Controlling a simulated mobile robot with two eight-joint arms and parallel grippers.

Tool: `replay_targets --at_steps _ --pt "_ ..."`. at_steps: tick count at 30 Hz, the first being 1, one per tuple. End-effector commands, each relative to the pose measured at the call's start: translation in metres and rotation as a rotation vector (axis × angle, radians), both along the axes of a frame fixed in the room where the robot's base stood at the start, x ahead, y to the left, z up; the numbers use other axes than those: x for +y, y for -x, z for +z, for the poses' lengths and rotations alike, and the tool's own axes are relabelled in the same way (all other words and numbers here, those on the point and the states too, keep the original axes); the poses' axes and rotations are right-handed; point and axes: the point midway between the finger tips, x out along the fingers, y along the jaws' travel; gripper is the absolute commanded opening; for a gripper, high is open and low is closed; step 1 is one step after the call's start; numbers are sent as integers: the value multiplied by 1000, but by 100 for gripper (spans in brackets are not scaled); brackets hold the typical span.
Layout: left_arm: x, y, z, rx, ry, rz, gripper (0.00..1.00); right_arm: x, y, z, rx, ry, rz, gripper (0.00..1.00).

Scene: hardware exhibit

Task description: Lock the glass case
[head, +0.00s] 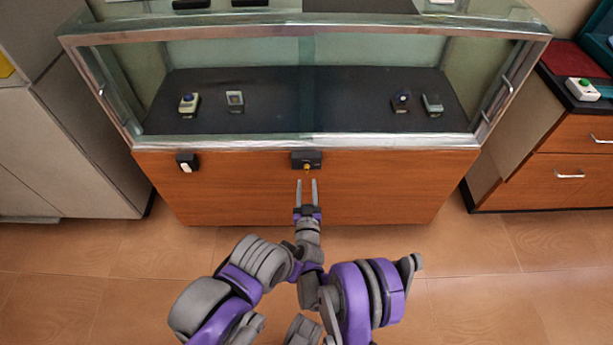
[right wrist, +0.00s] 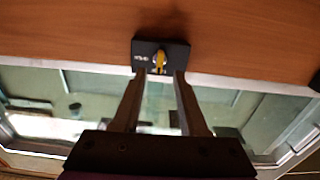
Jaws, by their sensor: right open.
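The glass case (head: 220,147) has a metal frame and stands on a wooden base (head: 400,185). A small black lock box (head: 298,157) sits on the base front, just under the lower frame edge. A yellow key or knob (head: 307,168) sticks out of it. In the right wrist view the lock box (right wrist: 147,50) and yellow key (right wrist: 160,61) lie straight ahead of my fingertips. My right gripper (head: 306,183) is open and empty, its fingers pointing at the lock, one to each side of the key's line. Contact cannot be told. My left gripper is not seen.
A white switch on a dark plate (head: 187,162) is on the base front at left. Several small items rest on the dark shelf (head: 290,95) behind the glass. A grey cabinet (head: 85,150) stands left and a wooden drawer unit (head: 565,160) right. The floor before the case is clear.

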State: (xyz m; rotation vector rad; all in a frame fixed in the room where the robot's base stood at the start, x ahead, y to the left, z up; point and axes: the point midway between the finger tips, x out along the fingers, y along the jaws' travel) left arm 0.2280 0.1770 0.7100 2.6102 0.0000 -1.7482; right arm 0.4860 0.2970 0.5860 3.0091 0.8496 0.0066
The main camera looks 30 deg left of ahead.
Motion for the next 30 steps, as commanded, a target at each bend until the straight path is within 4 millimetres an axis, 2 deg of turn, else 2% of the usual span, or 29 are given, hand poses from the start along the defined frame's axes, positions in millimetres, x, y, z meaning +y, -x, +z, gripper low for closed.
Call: replay_targets --at_steps 3,10,30 --pt "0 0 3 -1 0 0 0 -12 21 1 0 0 1 42" --pt "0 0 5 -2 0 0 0 -27 44 0 0 0 0 42" --pt "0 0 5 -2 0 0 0 -31 46 2 3 2 0 42"
